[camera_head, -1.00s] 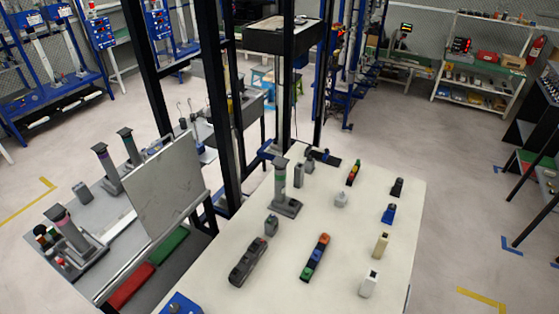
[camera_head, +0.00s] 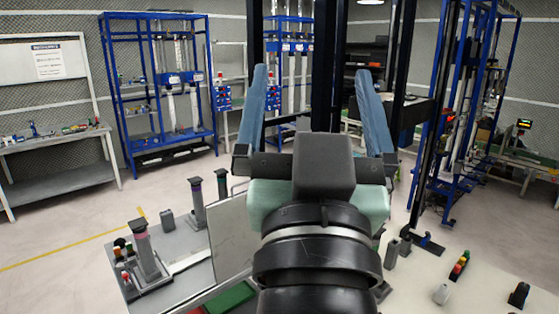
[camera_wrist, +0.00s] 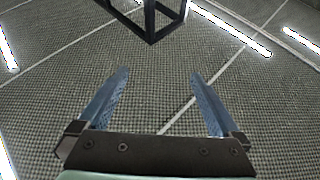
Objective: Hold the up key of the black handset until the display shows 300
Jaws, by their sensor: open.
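My gripper (camera_head: 313,72) is raised in the middle of the head view, its two blue fingers spread wide with nothing between them. It is open and empty in the wrist view (camera_wrist: 160,73) too. A small black device (camera_head: 518,294) stands on the cream table (camera_head: 480,288) at the lower right; I cannot tell whether it is the black handset. No up key and no display reading can be made out. My arm hides much of the table, and its near part is out of frame.
Dark posts rise behind my gripper. A grey bench with column-like devices (camera_head: 146,250) stands at left. The wrist view shows mesh surface, light tubes and a black frame (camera_wrist: 150,25).

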